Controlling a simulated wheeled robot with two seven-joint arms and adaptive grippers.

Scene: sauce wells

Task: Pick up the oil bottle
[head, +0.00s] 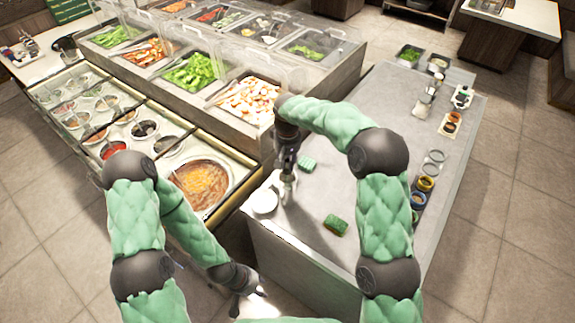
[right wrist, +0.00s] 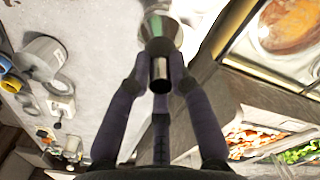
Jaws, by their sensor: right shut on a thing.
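My right gripper (head: 287,166) is over the near left part of the grey counter (head: 350,175). In the right wrist view my right gripper (right wrist: 160,85) has its fingers closed around the narrow dark neck of a bottle, which I take to be the oil bottle (right wrist: 160,72). Its wider, shiny body lies beyond the fingers. In the head view the oil bottle (head: 288,183) shows as a small slim shape below the fingers, and I cannot tell whether its base touches the counter. My left gripper (head: 243,284) is low in front of the counter, away from the bottle; its fingers are unclear.
White dishes (head: 264,201) stand just left of the bottle. Green sponges (head: 336,225) lie on the counter nearby. Rings and cups (head: 426,184) line its right edge. Sauce wells (head: 200,182) and a glass-covered salad bar (head: 245,100) are on the left.

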